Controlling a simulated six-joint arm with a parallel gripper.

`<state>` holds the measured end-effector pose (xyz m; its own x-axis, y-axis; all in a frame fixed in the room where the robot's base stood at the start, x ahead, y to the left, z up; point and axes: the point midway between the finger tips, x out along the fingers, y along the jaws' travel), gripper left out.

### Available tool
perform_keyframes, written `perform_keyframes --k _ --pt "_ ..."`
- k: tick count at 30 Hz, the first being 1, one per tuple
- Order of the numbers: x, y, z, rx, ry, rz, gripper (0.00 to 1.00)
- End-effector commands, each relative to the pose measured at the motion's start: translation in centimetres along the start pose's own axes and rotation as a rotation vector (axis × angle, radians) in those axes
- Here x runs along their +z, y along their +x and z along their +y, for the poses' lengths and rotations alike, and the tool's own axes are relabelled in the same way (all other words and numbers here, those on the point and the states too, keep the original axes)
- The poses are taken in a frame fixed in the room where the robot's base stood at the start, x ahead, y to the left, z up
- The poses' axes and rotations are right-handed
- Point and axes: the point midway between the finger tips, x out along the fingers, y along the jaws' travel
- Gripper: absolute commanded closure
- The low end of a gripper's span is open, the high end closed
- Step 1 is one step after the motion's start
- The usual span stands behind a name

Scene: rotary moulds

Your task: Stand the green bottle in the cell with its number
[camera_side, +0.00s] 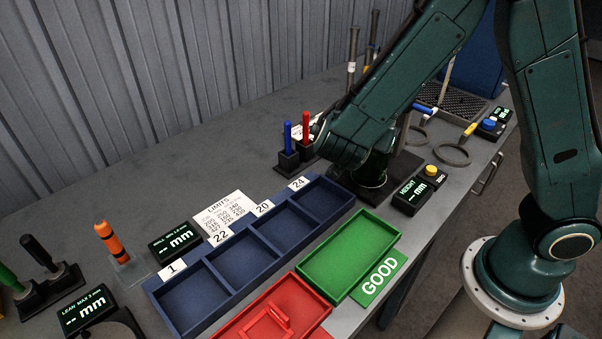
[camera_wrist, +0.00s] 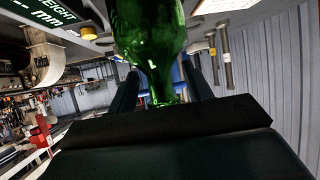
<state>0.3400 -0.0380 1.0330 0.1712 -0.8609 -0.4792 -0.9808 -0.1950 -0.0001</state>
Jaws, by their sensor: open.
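The green glass bottle (camera_wrist: 150,35) shows large in the wrist view, between the two dark fingers of my gripper (camera_wrist: 165,88). The fingers are open, one on each side of its narrow part; I cannot tell whether they touch it. The bottle's far end is cut off by the frame, and no number on it can be read. The blue rack (camera_side: 243,285) has a row of cells with white cards reading 1 (camera_side: 172,269), 22 (camera_side: 220,236), 20 (camera_side: 263,208) and 24 (camera_side: 299,183). The cells look empty.
A green tray (camera_side: 332,293) marked GOOD and a red tray (camera_side: 262,298) lie in front of the rack. A height display (camera_side: 408,195) stands right of the rack. Blue and red upright tools (camera_side: 305,128), a limits card (camera_side: 222,208) and an orange tool (camera_side: 108,241) stand behind it.

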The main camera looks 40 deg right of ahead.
Motion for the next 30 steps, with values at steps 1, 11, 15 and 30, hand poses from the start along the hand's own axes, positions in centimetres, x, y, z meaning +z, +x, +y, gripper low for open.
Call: perform_keyframes --k 1,11,15,30 --pt "0.0 0.6 0.0 0.002 0.000 0.000 0.50" --pt "0.0 2.1 0.0 0.001 -0.001 0.000 0.50" --pt "0.0 2.1 0.0 0.000 0.000 -0.001 0.50" --pt "0.1 2.0 0.0 0.000 -0.003 -0.003 0.69"
